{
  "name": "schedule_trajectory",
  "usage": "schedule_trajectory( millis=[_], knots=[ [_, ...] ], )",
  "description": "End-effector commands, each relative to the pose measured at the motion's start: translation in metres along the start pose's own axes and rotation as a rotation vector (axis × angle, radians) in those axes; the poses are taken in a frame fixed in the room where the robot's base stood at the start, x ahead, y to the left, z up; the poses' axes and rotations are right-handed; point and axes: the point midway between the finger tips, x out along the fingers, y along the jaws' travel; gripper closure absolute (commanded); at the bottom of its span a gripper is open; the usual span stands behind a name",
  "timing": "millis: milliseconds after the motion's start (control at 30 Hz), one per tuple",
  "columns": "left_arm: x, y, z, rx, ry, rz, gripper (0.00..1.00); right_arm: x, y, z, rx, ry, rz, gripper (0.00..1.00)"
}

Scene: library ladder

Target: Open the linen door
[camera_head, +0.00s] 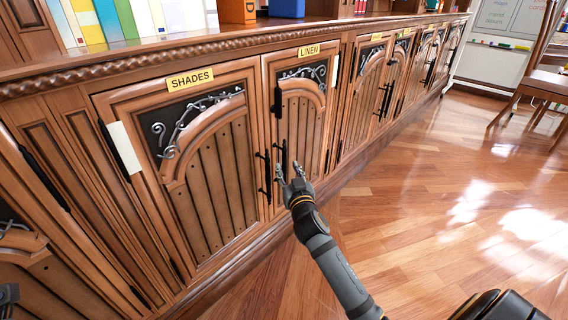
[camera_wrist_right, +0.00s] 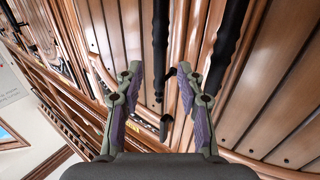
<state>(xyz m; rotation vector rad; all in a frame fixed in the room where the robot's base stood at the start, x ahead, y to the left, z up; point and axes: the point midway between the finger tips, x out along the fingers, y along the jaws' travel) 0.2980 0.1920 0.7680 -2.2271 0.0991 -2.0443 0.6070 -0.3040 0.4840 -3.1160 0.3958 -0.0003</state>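The linen door (camera_head: 302,125) is a wooden cabinet door with a yellow LINEN label (camera_head: 309,51) and scrollwork above its panel. It looks shut. Its black bar handle (camera_head: 284,155) is upright near its left edge, beside the handle of the shades door (camera_head: 265,178). My right gripper (camera_head: 290,176) is open just in front of these handles. In the right wrist view its fingers (camera_wrist_right: 158,112) are apart, with black handle bars (camera_wrist_right: 160,45) beyond them; no grasp shows. A dark piece at the lower left edge may be my left gripper (camera_head: 8,296); its state is unclear.
The shades door (camera_head: 208,170) is left of the linen door and looks shut. More cabinet doors (camera_head: 372,95) run to the right. Books stand on the top shelf. A wooden chair (camera_head: 535,95) is at the right; the wooden floor (camera_head: 430,200) between is clear.

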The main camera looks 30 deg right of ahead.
Motion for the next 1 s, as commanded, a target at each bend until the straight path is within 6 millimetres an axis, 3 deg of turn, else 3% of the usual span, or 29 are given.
schedule_trajectory(
  millis=[100,233,600,900,1000],
  knots=[
    [-0.012,0.003,0.002,0.003,-0.003,0.004,0.6,0.025,0.0,0.003,-0.001,0.003,0.0,0.62],
    [-0.017,0.004,0.003,0.005,-0.005,0.007,0.6,0.043,0.0,0.002,-0.001,0.002,0.0,0.62],
    [-0.018,0.004,0.003,0.007,-0.006,0.01,0.6,0.053,0.0,0.001,-0.001,-0.001,-0.001,0.62],
    [-0.018,0.004,0.003,0.007,-0.007,0.01,0.6,0.053,0.0,0.001,-0.001,-0.001,-0.001,1.0],
    [-0.018,0.004,0.003,0.007,-0.007,0.01,0.6,0.053,0.0,0.001,-0.001,-0.001,-0.001,1.0]
  ],
)
